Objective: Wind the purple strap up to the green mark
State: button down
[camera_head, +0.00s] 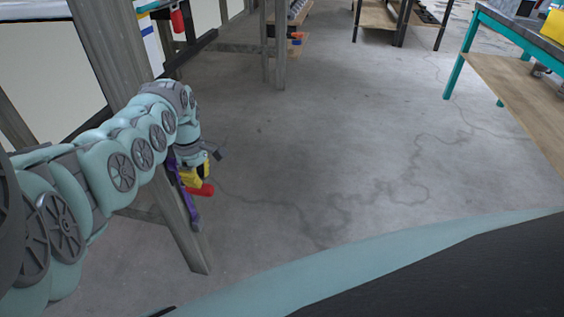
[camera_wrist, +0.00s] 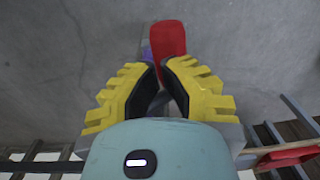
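The red handle (camera_head: 203,189) shows low beside the leaning grey post (camera_head: 172,200) in the head view. It also shows at the top centre of the wrist view (camera_wrist: 170,38), at the fingertips. The purple strap (camera_head: 184,190) runs down beside the post, partly hidden by my arm; a small purple bit (camera_wrist: 147,49) shows left of the handle. My gripper (camera_head: 195,172) has yellow fingers and is just above the handle. In the wrist view its tips (camera_wrist: 158,64) are close together; whether they grip anything is unclear. I see no green mark.
A teal-framed bench (camera_head: 470,50) with a wooden shelf stands at the right. Wooden racks (camera_head: 282,40) stand at the back. Another red object (camera_head: 177,20) hangs at the upper left. The concrete floor (camera_head: 330,150) is clear in the middle.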

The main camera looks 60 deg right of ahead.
jog(key=shift+f+t+h+p, duration=0.25)
jog(key=shift+h+p, duration=0.55)
jog(key=shift+p, duration=0.8)
